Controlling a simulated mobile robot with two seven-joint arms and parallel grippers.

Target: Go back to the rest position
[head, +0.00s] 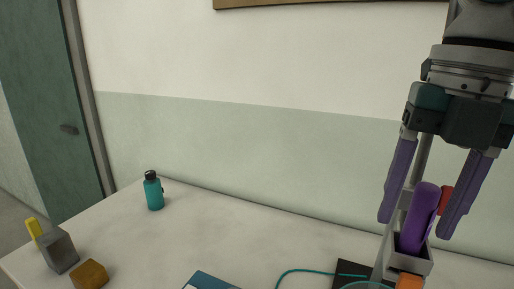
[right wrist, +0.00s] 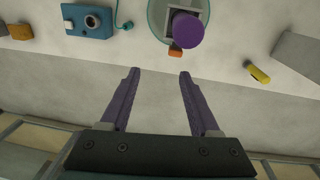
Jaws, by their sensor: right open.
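My right gripper (head: 413,229) hangs at the right of the head view, its two purple fingers pointing down and spread apart. It is open and holds nothing that I can see. A purple rounded cylinder (head: 420,215) stands slightly tilted in a grey open-topped holder (head: 424,263), appearing between the fingers in the head view. In the right wrist view, the open fingers (right wrist: 159,72) have empty space between them, and the purple cylinder (right wrist: 187,28) lies beyond the tips, apart from them. My left gripper is not in view.
A teal bottle (head: 153,191), a grey block (head: 60,250) and a brown block (head: 89,274) stand on the pale table (head: 190,235). A teal cable (head: 305,270) and an orange piece (head: 408,281) lie near the holder. A wall (head: 260,150) rises behind; the table's middle is clear.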

